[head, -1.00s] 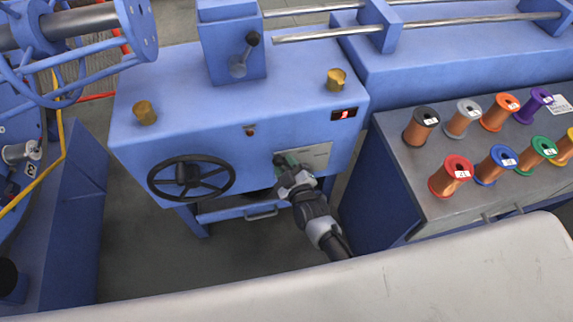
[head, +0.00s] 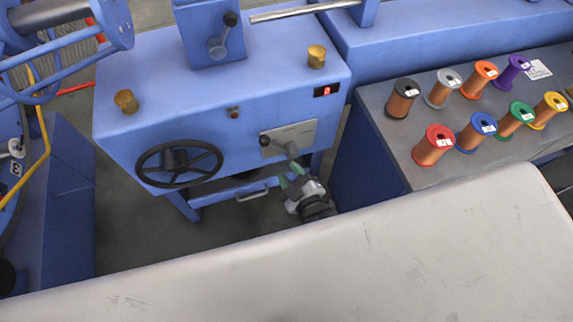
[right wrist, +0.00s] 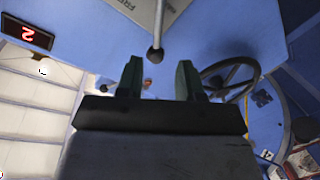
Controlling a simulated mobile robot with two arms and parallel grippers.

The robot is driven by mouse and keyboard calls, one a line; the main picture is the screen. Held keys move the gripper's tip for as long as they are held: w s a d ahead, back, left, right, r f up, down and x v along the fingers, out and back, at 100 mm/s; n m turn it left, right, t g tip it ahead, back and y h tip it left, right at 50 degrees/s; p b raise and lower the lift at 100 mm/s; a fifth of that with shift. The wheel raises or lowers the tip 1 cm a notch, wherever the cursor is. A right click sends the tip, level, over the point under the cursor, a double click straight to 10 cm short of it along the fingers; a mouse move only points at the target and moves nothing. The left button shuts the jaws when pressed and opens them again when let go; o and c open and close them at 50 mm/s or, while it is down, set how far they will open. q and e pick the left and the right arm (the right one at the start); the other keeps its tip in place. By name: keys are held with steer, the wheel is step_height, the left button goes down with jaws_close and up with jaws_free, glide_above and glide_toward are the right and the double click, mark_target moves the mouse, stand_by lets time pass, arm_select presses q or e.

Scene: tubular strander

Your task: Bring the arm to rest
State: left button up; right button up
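My right gripper (head: 291,181) is just in front of the blue machine's front face, below and to the right of a lever with a black knob (head: 264,140). The lever sits on a grey plate (head: 298,136). In the right wrist view the two green-padded fingers (right wrist: 158,78) stand apart with nothing held between them. There the lever's knob (right wrist: 155,55) shows beyond the fingertips, apart from them. My left gripper is in neither view.
A black handwheel (head: 179,163) is left of the gripper on the blue machine (head: 215,110). A grey-topped bench (head: 385,125) with several wire spools stands to the right. A pale surface (head: 300,270) fills the foreground. A red digit display (head: 328,91) is lit.

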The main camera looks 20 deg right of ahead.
stand_by(0.5)
steer(key=s+d+f+m+g+h+p, duration=0.1)
steer(key=s+d+f+m+g+p, duration=0.1)
steer(key=s+f+g, duration=0.35)
steer(key=s+d+f+m+g+p, duration=0.1)
steer(key=s+d+f+g+p, duration=0.1)
steer(key=s+f, duration=0.7)
steer(key=s+d+f+m+g+h+p, duration=0.1)
steer(key=s+d+f+g, duration=0.3)
steer(key=s, duration=0.5)
steer(key=s+d+f+m+g+h+p, duration=0.1)
steer(key=s+d+f+m+g+p, duration=0.1)
steer(key=s+f, duration=0.4)
steer(key=s+d+m+g, duration=0.1)
steer(key=s+d, duration=0.1)
steer(key=s, duration=0.1)
steer(key=shift+s+d+g, duration=0.15)
steer(key=shift+s+g, duration=0.2)
